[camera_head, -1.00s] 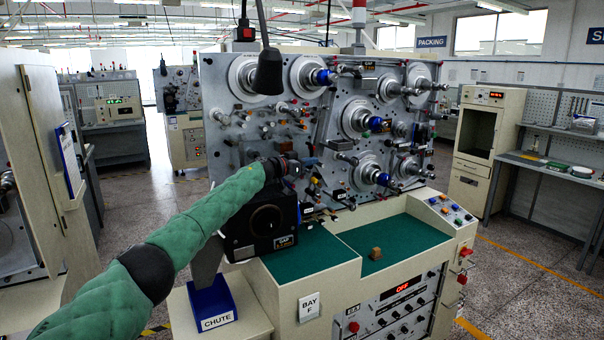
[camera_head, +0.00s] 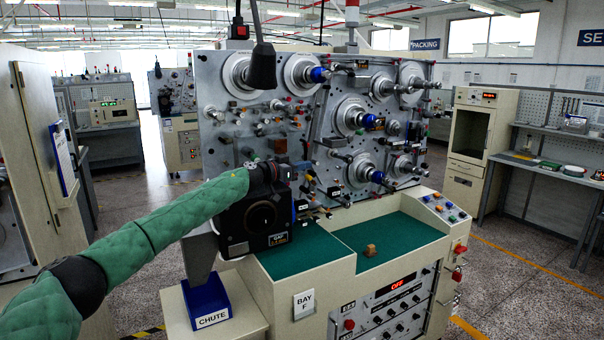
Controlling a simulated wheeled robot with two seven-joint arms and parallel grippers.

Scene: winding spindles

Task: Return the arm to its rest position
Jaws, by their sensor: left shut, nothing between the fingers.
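My left arm (camera_head: 190,215), in a green quilted sleeve, reaches in from the lower left. My left gripper (camera_head: 296,170) is small and dark at its end, in front of the grey winding panel (camera_head: 240,150). It is shut with nothing visible in it, and its fingertips are hard to pick out against the panel. The gripper is above the black gauge box (camera_head: 259,218). My right gripper is not in view.
The winding machine carries several spindles, some with blue hubs (camera_head: 318,74). A small brown block (camera_head: 370,250) lies on the green mat (camera_head: 405,236). A blue chute box (camera_head: 207,303) stands at lower left. A dark lamp (camera_head: 262,66) hangs in front of the panel.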

